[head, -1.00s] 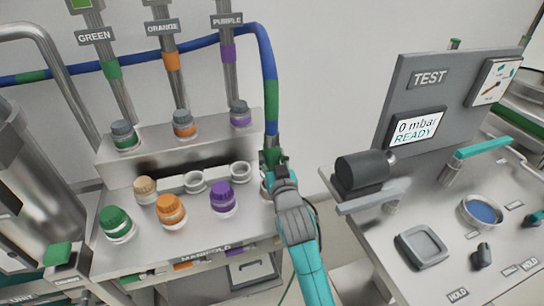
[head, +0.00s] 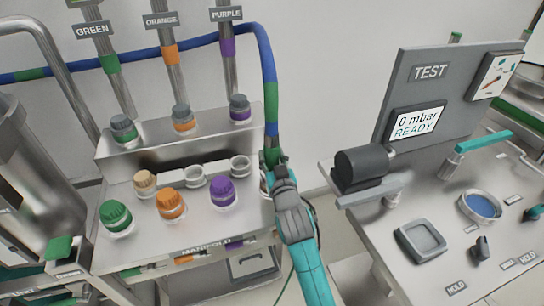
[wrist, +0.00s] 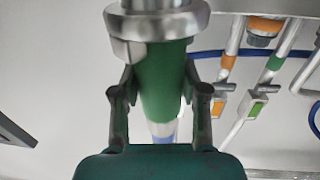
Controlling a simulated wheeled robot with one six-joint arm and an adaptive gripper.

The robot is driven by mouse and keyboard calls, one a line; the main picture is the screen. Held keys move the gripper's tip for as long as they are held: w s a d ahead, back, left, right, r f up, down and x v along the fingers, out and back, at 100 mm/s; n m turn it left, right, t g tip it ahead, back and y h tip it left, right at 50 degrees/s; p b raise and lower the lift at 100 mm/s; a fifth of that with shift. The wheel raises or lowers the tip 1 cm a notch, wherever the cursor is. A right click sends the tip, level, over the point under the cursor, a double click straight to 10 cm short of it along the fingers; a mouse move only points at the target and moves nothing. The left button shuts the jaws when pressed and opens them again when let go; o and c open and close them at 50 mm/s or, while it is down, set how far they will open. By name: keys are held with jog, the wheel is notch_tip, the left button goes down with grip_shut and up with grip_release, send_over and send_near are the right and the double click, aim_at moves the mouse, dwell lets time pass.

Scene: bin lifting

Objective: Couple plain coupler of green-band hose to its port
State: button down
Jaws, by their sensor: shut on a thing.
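The blue hose (head: 262,50) with green bands arches over the manifold and hangs down to my gripper (head: 271,163). In the wrist view my gripper (wrist: 155,95) is shut on the green hose end (wrist: 165,85). A pale metal coupler (wrist: 155,20) sits at that end, close in front of the fingers. In the head view the coupler is mostly hidden by my gripper, at the right edge of the manifold (head: 205,225). Open pale ports (head: 195,178) (head: 240,167) stand left of it, and a tan cap (head: 145,182) is on the row's left end.
Green (head: 116,216), orange (head: 170,203) and purple (head: 222,191) knobs stand along the manifold's front. Three fittings stand on the rear ledge (head: 155,143) under the labelled pipes. A test bench (head: 450,240) with a dark cylinder (head: 360,168) is at right, across a gap.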

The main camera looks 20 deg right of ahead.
jog(key=shift+f, duration=1.1)
dwell(1.1)
jog(key=c, duration=0.5)
grip_release()
jog(key=s, duration=0.8)
jog(key=s+a, duration=0.1)
jog(key=s, duration=0.3)
jog(key=shift+s, duration=0.1)
